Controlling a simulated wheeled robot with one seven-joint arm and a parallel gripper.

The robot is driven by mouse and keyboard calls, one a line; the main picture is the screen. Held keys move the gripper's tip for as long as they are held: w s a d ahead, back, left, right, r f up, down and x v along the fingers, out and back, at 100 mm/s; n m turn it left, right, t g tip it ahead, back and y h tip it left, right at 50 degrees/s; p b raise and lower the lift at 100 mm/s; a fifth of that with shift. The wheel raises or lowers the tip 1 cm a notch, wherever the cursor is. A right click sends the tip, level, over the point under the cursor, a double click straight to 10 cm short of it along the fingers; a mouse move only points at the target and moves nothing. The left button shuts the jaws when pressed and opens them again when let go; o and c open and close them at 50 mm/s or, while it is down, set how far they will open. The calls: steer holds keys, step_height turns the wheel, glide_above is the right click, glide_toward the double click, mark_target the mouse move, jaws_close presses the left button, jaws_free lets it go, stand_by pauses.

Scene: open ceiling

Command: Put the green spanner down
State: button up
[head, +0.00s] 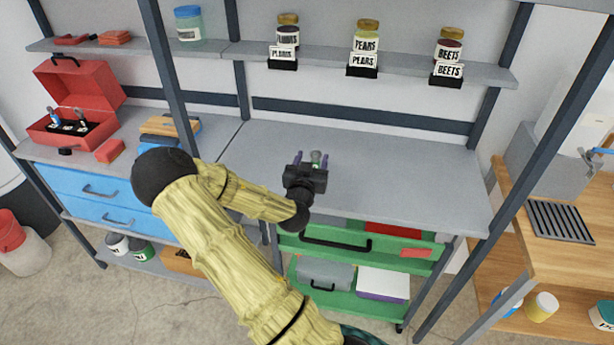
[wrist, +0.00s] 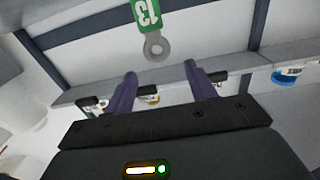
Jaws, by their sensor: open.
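The green spanner (wrist: 146,14) shows at the top of the wrist view, with a "13" label and a grey ring end. The ring end lies beyond my fingertips, and the rest is cut off by the picture edge. My gripper (head: 311,158) is over the grey workbench (head: 400,165). Its two purple fingers are apart in the wrist view (wrist: 160,76), with nothing visible clamped between them. I cannot tell whether the spanner touches the bench.
The bench around my gripper is mostly bare. A shelf (head: 400,64) behind holds labelled jars. An open red toolbox (head: 80,110) stands at the left on a blue-drawer bench. A wooden counter (head: 570,250) stands at the right.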

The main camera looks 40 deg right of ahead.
steer(key=v, duration=0.6)
steer(key=shift+s+a+b, duration=0.25)
steer(key=shift+b, duration=0.2)
steer(key=s+a+f+n+g+y, duration=0.1)
steer(key=s+a+f+g+y, duration=0.1)
steer(key=a+f+g+y, duration=0.5)
steer(key=s+a+r+n+g+y, duration=0.1)
steer(key=s+a+r+n+y, duration=0.2)
steer(key=a, duration=0.5)
steer(key=s+a+r+n+g+y, duration=0.1)
steer(key=s+a+r+n+y, duration=0.2)
steer(key=s+a+n, duration=0.3)
steer(key=s+a, duration=0.1)
steer(key=a, duration=0.2)
steer(key=shift+s+a+r+y, duration=0.15)
steer(key=shift+s+a+y, duration=0.1)
steer(key=shift+y, duration=0.15)
